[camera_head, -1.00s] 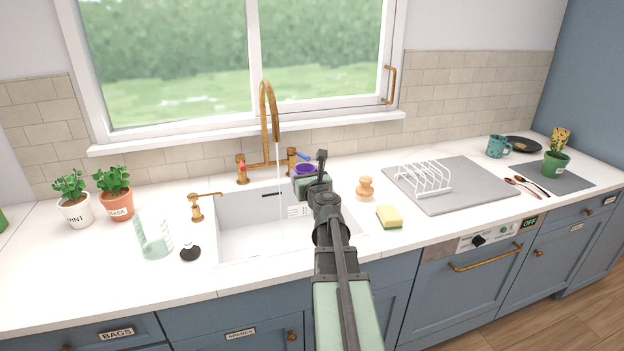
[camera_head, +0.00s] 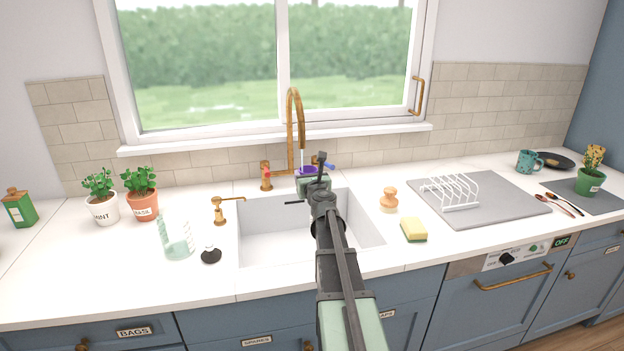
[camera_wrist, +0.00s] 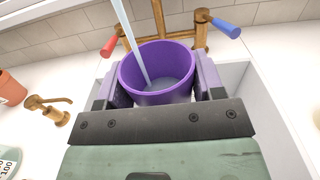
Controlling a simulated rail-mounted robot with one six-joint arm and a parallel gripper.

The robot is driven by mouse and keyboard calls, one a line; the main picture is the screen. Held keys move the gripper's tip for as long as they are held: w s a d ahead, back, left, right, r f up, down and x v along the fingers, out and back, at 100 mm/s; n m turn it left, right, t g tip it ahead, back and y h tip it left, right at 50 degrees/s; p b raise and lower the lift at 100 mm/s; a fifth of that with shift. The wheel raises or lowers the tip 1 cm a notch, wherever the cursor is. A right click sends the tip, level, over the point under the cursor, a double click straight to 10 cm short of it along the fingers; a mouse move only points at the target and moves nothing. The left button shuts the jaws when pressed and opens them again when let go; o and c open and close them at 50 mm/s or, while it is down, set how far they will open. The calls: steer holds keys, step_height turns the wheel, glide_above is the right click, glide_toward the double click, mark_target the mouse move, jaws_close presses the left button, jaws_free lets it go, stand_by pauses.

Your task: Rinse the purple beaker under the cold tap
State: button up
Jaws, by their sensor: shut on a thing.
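The purple beaker (camera_wrist: 156,75) is upright between the two fingers of my gripper (camera_wrist: 157,88), which is shut on it. A stream of water from the tap runs into the beaker in the wrist view. In the head view the beaker (camera_head: 306,171) shows only as a purple rim under the spout, mostly hidden by my gripper (camera_head: 312,178). The brass tap (camera_head: 291,122) has a red handle (camera_head: 266,174) on the left and a blue handle (camera_wrist: 226,28) on the right. The blue handle is turned outward. The white sink (camera_head: 262,243) lies below the beaker.
A wooden-handled brush (camera_head: 389,200) and a sponge (camera_head: 414,230) stand right of the sink. A rack (camera_head: 460,205) sits on a grey mat. A brass soap dispenser (camera_head: 219,212), a clear jug (camera_head: 178,236), a dark plug (camera_head: 211,256) and potted herbs (camera_head: 141,202) are to the left.

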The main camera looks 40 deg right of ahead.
stand_by(0.4)
steer(key=s, duration=0.8)
steer(key=shift+a, duration=0.15)
stand_by(1.3)
steer(key=s+r+p, duration=0.4)
steer(key=s, duration=0.1)
stand_by(0.3)
